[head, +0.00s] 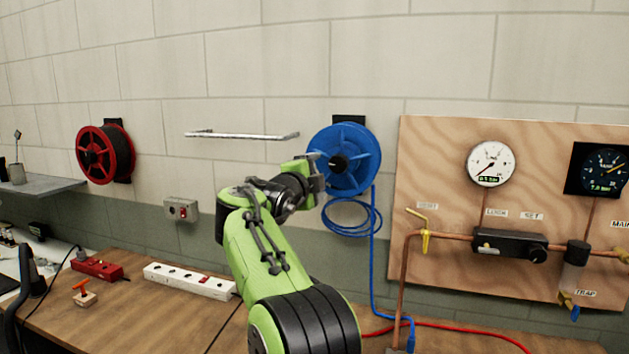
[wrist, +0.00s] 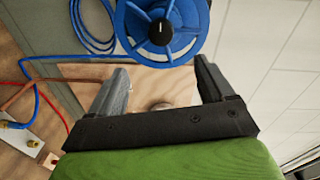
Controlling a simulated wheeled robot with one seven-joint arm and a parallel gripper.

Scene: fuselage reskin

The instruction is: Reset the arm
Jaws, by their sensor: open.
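My green and black arm rises from the bottom middle of the head view. My gripper (head: 316,171) is at its upper end, in front of the wall, just left of a blue hose reel (head: 362,160). In the wrist view my gripper (wrist: 160,90) shows two dark fingers spread wide apart with nothing between them. The blue reel also shows at the top of the wrist view (wrist: 185,42), beyond the fingertips. I cannot tell how close the fingers are to the reel.
A wooden bench (head: 140,312) holds a white power strip (head: 190,281), a red strip (head: 97,268) and a small orange-handled item (head: 83,293). A gauge panel (head: 440,150) stands right. A metal rail (head: 242,135), red reel (head: 95,155) and socket box (head: 181,209) are on the wall.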

